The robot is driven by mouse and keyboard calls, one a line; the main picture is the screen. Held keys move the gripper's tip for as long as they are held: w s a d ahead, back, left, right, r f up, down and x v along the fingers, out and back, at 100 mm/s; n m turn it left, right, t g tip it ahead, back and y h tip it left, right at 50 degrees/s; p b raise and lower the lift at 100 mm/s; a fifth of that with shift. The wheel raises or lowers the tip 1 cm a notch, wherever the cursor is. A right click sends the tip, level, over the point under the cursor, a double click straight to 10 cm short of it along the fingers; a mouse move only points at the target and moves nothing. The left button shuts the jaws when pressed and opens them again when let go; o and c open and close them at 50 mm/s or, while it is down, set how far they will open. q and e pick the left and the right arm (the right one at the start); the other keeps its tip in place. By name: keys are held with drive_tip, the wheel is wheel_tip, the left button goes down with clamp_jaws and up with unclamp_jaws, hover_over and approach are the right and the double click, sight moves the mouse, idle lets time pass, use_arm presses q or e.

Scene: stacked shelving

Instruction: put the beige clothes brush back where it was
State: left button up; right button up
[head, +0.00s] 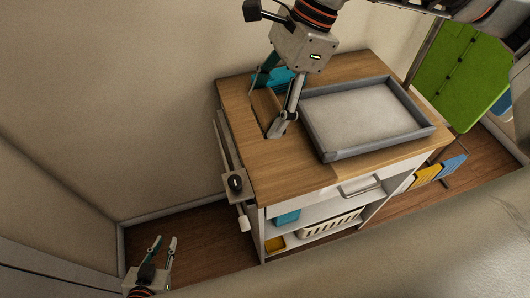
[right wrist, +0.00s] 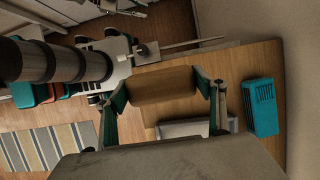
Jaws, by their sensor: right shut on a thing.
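The beige clothes brush (head: 265,104) shows as a plain brown-beige block at the left end of the wooden worktop (head: 300,180). My right gripper (head: 267,108) is shut on it, with one finger on each side. In the right wrist view the brush (right wrist: 162,84) spans the space between the two fingertips. I cannot tell whether its underside touches the worktop or hangs just above it. My left gripper (head: 167,246) is low at the bottom left, away from the cart, with its fingers apart and nothing between them.
A grey-rimmed tray (head: 385,146) fills much of the worktop to the right of the brush. A teal box (head: 282,77) stands behind the gripper; it also shows in the right wrist view (right wrist: 260,107). The worktop's front left part is clear. A wall rises close behind.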

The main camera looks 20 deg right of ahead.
wheel_tip(320, 180, down, 15)
drive_tip(key=shift+r+p, duration=0.2)
drive_tip(key=shift+p, duration=0.25)
drive_tip(key=shift+f, duration=0.35)
drive_tip(key=shift+f, duration=0.15)
drive_tip(key=o, duration=1.1)
drive_tip(key=shift+c, duration=0.2)
